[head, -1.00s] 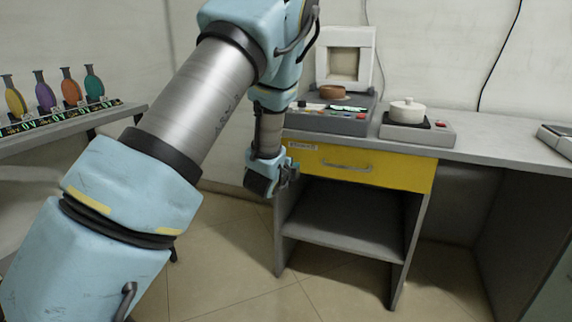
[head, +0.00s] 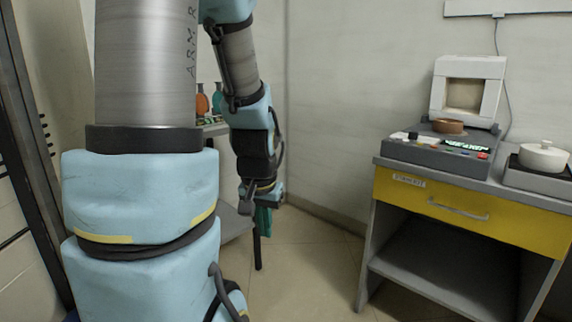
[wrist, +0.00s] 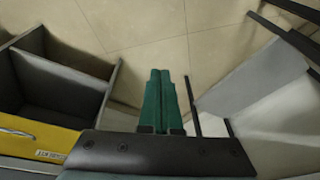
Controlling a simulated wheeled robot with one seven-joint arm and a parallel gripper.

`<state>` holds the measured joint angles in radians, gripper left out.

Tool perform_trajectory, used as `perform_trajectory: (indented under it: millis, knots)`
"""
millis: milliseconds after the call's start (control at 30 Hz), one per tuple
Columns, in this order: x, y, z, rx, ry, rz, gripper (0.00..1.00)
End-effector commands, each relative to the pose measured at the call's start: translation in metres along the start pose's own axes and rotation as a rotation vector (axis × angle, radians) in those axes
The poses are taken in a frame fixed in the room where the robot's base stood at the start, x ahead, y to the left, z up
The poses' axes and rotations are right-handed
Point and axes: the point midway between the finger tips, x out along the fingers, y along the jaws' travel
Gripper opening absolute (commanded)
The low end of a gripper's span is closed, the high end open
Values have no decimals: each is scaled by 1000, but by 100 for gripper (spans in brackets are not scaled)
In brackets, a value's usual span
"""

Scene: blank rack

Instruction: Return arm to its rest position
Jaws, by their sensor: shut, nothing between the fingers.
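My gripper (head: 264,221) hangs below my blue and grey arm, left of the middle in the head view, with its green fingers pointing down. In the wrist view my gripper (wrist: 160,75) shows two green fingers side by side and touching. They are shut with nothing between them. Below the fingers is bare tiled floor. The gripper is clear of the yellow-drawer desk (head: 375,230) to its right.
On the desk stand a grey device with a brown bowl (head: 448,126), a white frame (head: 468,82) and a white pot (head: 543,156). A grey shelf with coloured flasks (head: 202,103) is partly hidden behind my arm. Tiled floor (head: 310,265) lies open between them.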

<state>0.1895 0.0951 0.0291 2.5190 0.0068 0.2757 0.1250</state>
Motion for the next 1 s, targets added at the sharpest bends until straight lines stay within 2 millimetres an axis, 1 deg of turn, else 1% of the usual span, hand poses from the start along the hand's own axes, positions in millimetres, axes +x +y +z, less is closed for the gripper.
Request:
perform_trajectory:
  millis: [33,133,200,367,467,567,700,800,900,1000]
  knots:
    - [-8,-6,16,-72,-35,1,0]
    - [-21,-11,48,-212,-118,2,0]
    - [-39,-10,40,-200,-116,4,0]
    - [-66,-10,33,-196,-115,4,0]
    - [-85,-11,27,-195,-114,4,0]
    - [-110,-12,21,-194,-114,4,0]
    - [-149,-14,11,-193,-113,4,0]
    - [-168,-14,6,-193,-114,4,0]
    - [-180,-15,3,-193,-114,4,0]
    - [-184,-15,2,-192,-113,4,0]
